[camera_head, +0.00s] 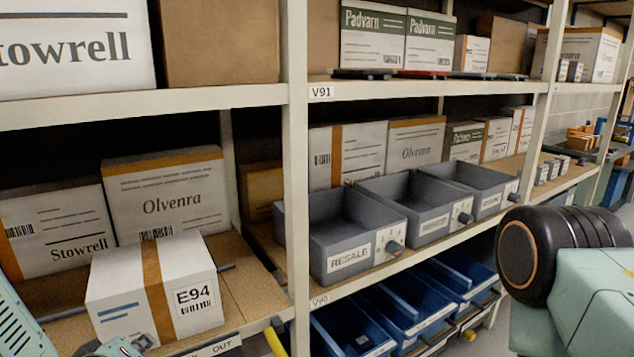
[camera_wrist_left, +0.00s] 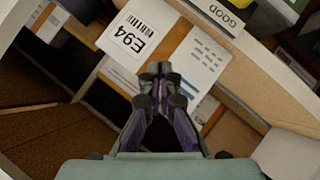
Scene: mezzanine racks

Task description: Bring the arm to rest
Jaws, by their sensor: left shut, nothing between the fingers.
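My left gripper (camera_wrist_left: 160,72) is shut and empty, its dark fingertips together in the left wrist view. In the head view only a little of it shows at the bottom left (camera_head: 142,342), in front of the white E94 box. The white box with the E94 label (camera_head: 155,287) and brown tape stands on the lower shelf. In the left wrist view this box (camera_wrist_left: 122,72) lies beyond the fingertips; I cannot tell the gap. My right gripper is not in view; part of my right arm shows at the right edge of the head view.
An Olvenra box (camera_head: 168,195) and a Stowrell box (camera_head: 55,232) stand behind the E94 box. A white rack post (camera_head: 296,180) rises right of it. Grey bins (camera_head: 350,225), one marked RESALE, sit on the shelf beyond, with blue bins (camera_head: 350,330) below.

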